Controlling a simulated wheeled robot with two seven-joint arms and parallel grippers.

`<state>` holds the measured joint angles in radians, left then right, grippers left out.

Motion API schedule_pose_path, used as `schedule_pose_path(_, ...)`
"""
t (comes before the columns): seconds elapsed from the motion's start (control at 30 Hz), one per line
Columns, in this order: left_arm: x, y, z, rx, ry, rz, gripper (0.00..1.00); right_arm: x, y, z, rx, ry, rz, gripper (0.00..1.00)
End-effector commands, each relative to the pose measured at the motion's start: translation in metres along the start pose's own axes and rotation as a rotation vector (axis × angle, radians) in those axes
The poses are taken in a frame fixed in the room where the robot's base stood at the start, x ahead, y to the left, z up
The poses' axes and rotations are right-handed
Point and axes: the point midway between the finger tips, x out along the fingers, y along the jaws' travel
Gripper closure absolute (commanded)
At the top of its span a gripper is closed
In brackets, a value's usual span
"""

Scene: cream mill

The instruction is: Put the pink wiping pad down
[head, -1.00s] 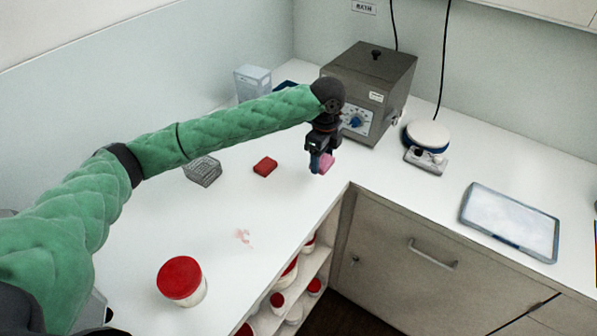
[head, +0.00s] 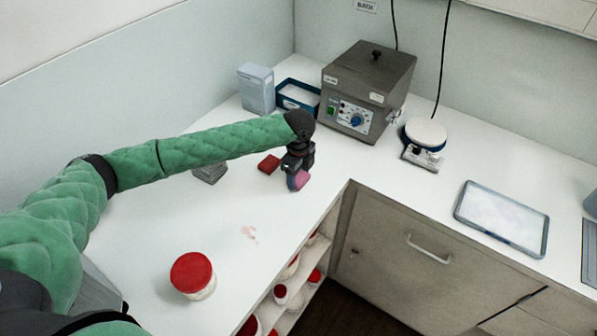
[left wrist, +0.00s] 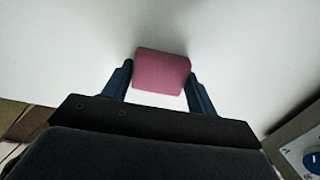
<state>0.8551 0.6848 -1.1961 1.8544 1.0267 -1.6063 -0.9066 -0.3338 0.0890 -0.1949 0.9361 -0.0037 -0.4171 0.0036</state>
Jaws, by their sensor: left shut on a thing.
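The pink wiping pad (left wrist: 161,72) sits between the blue fingers of my left gripper (left wrist: 160,88) in the left wrist view. My left gripper is shut on it. In the head view the pad (head: 302,179) shows at the tips of my left gripper (head: 298,182), low over or at the white counter (head: 220,240). I cannot tell whether the pad touches the counter. My right gripper is not in view.
A red block (head: 269,164) lies just left of the gripper, and a grey rack (head: 210,173) is farther left. A pinkish smear (head: 248,234) and a red-lidded jar (head: 193,275) are nearer. The grey bath (head: 368,90) stands behind. The counter's front edge is close on the right.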

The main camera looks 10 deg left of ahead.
Motion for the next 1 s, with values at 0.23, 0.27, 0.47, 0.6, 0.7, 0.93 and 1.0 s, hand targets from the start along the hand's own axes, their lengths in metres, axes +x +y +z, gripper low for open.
schedule_pose_path(0.23, 0.001, 0.000, 0.000, 0.000, 0.000, 0.000, 0.63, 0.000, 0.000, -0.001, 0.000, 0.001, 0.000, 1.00)
schedule_pose_path(0.27, 0.002, 0.000, 0.000, 0.000, 0.000, 0.000, 0.63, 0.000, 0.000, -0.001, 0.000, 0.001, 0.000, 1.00)
schedule_pose_path(0.47, 0.003, 0.000, 0.000, 0.000, 0.000, 0.000, 0.20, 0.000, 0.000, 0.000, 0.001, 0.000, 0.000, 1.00)
schedule_pose_path(0.6, 0.003, 0.000, 0.000, 0.000, 0.000, 0.000, 0.20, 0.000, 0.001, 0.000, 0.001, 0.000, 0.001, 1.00)
schedule_pose_path(0.7, 0.003, 0.000, 0.000, 0.000, 0.000, 0.000, 0.20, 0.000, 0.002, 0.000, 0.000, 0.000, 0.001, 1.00)
schedule_pose_path(0.93, -0.009, -0.001, 0.000, 0.000, -0.001, -0.003, 0.20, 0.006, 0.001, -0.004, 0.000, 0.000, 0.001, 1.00)
schedule_pose_path(1.0, -0.020, 0.000, 0.000, 0.001, 0.000, -0.003, 0.20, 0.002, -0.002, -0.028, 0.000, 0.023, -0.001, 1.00)
